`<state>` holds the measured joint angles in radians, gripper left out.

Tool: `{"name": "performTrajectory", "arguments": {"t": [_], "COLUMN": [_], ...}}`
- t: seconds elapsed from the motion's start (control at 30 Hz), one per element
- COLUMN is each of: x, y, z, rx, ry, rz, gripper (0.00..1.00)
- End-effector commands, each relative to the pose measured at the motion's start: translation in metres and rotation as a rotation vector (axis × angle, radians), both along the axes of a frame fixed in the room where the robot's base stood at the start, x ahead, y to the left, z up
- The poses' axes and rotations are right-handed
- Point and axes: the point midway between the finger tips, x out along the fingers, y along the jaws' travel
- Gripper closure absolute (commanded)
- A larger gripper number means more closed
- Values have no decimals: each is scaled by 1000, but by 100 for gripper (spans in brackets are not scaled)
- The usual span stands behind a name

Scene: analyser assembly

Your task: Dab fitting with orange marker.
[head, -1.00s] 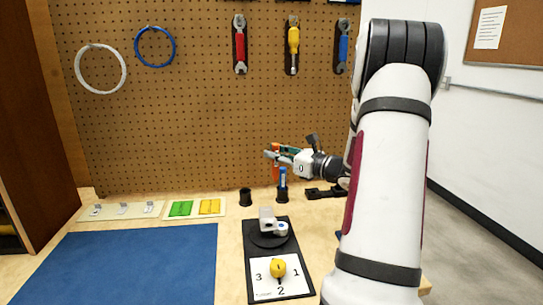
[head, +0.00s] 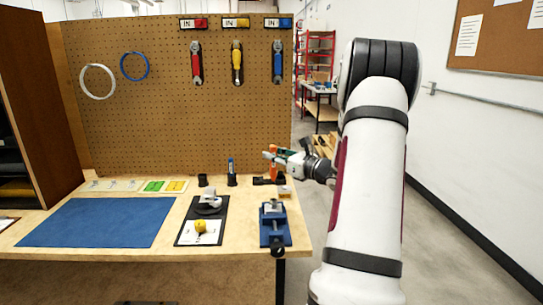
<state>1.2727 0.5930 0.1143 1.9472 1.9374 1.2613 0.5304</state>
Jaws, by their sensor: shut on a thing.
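My gripper (head: 275,158) is shut on the orange marker (head: 273,149), which stands roughly upright in the jaws above the table's back right part. The marker's lower end is partly hidden by the jaws. A light grey fitting (head: 209,199) sits on a dark round base on the black board (head: 186,232), to the left of and below my gripper in the picture. The marker and the fitting are well apart.
A blue vise (head: 272,222) stands at the right table edge. A black cup (head: 202,180) and a holder with a blue marker (head: 231,168) stand at the back. Green and yellow trays (head: 165,186) are left of them. The blue mat (head: 100,222) is clear. Pegboard (head: 160,120) rises behind.

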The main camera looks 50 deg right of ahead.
Motion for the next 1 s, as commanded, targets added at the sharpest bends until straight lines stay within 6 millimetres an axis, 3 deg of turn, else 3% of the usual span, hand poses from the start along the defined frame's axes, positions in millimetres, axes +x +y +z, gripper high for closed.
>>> {"name": "performTrajectory", "arguments": {"t": [0.27, 0.7, 1.0], "x": [1, 0, 0], "y": [0, 0, 0], "z": [-14, -55, -60], "rx": [1, 1, 0], "ry": [0, 1, 0], "rz": [-1, -1, 0], "gripper": [100, 100, 100]}}
